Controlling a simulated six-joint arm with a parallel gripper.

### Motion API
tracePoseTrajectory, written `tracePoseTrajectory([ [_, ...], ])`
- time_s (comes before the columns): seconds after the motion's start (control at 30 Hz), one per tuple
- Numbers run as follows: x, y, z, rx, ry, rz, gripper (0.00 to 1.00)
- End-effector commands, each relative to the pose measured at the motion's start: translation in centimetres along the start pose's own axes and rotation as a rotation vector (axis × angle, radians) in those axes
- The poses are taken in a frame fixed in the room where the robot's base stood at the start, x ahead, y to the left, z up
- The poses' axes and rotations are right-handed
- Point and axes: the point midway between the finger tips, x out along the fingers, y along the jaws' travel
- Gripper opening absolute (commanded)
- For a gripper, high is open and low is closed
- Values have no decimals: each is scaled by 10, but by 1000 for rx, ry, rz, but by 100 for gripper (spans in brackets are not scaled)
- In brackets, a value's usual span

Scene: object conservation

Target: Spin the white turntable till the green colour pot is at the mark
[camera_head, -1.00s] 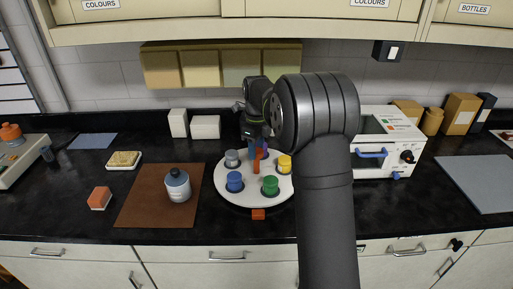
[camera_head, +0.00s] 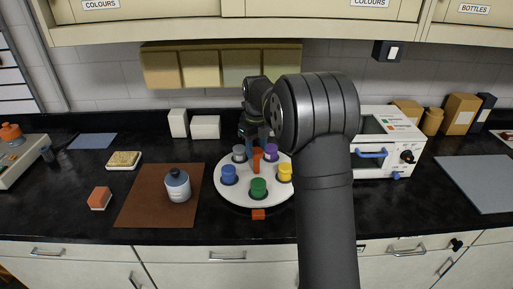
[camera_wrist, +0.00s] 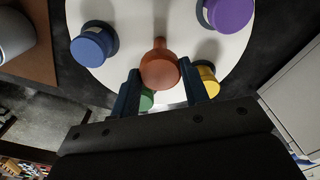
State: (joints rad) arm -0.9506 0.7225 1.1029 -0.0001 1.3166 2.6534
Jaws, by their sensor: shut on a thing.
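The white turntable (camera_head: 241,200) stands on the black worktop with colour pots around its rim. The green pot (camera_head: 258,188) is at the front, in line with the orange mark (camera_head: 258,214) just off the front edge. The blue pot (camera_head: 228,174) is left of it, the yellow pot (camera_head: 285,172) right, the purple (camera_head: 270,151) and grey (camera_head: 239,153) pots behind. My gripper (camera_wrist: 161,84) is shut on the orange handle (camera_wrist: 160,70) of the turntable. In the wrist view the green pot (camera_wrist: 147,100) is partly hidden by my gripper.
A brown mat (camera_head: 146,205) with a grey-blue bottle (camera_head: 177,186) lies left of the turntable. An orange-and-white block (camera_head: 100,198) and a sponge on a dish (camera_head: 123,160) are further left. A white appliance (camera_head: 390,150) stands right, beyond my arm. White boxes (camera_head: 205,127) stand behind.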

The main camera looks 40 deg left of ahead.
Motion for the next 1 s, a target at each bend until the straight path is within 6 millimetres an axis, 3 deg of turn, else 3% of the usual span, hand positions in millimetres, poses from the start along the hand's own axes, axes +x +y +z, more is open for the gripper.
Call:
tracePoseTrajectory([
  [0.63, -2, -1, 1, 26, -4, -2, 0],
  [0.67, -2, -1, 1, 26, -4, -2, 47],
  [0.73, -2, 0, 1, 26, -3, -2, 61],
  [1.0, -1, 0, 0, 25, -1, -1, 63],
])
